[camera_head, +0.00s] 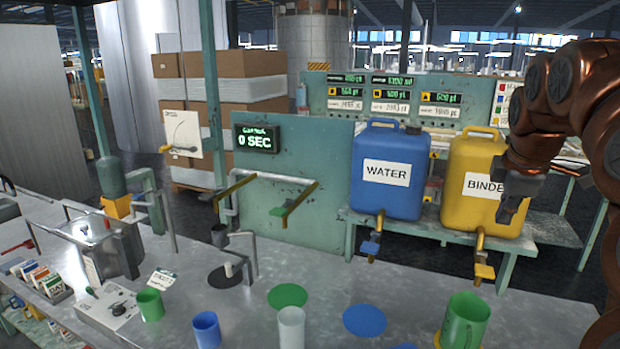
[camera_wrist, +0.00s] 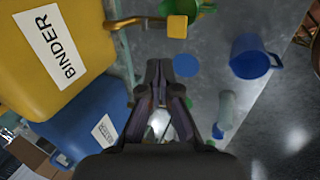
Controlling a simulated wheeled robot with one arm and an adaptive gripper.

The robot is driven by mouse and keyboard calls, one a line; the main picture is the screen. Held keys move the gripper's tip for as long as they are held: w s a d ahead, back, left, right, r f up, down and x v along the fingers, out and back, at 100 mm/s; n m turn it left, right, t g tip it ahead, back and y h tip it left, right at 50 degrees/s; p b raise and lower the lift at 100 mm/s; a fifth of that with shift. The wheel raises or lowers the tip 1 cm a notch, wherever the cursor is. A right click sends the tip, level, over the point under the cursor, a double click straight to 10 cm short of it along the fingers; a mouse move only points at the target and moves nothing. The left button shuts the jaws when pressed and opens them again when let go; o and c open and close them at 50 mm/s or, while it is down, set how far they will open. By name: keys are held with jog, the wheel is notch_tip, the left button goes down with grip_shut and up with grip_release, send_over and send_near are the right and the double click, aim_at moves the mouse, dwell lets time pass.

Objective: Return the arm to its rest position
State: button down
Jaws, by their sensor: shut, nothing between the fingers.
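My gripper (camera_head: 508,212) hangs from the bent copper-coloured arm at the right of the head view, in front of the yellow BINDER canister (camera_head: 470,180). In the wrist view my gripper (camera_wrist: 160,66) has its dark fingers together, with nothing held between them. The yellow canister fills the upper left of the wrist view (camera_wrist: 70,50), with the blue WATER canister below it (camera_wrist: 85,110). I cannot tell exactly how far the gripper is from the canister.
A metal bench (camera_head: 330,285) carries a green mug (camera_head: 464,322), a white cup (camera_head: 291,328), a blue cup (camera_head: 207,330) and a small green cup (camera_head: 149,305). A timer (camera_head: 256,138) reads 0 SEC.

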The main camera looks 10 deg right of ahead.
jog(key=s+a+f+m+g+y, duration=0.15)
jog(key=a+f, duration=0.35)
jog(key=a, duration=0.5)
jog(key=s+a+f+m+g, duration=0.1)
jog(key=s+a+f+m, duration=0.3)
jog(key=a, duration=0.6)
jog(key=s+a+f+m+g, duration=0.1)
jog(key=s+a+f+m, duration=0.1)
jog(key=s+a+f, duration=0.3)
jog(key=s+a+f+m+g+y+p, duration=0.1)
jog(key=s+a+f+m+g, duration=0.1)
jog(key=s+a+f, duration=0.3)
jog(key=s+f+m, duration=0.1)
jog(key=s+f, duration=0.2)
jog(key=s, duration=0.3)
jog(key=shift+s+a+f, duration=0.25)
jog(key=shift+a+f, duration=0.05)
jog(key=shift+f, duration=0.05)
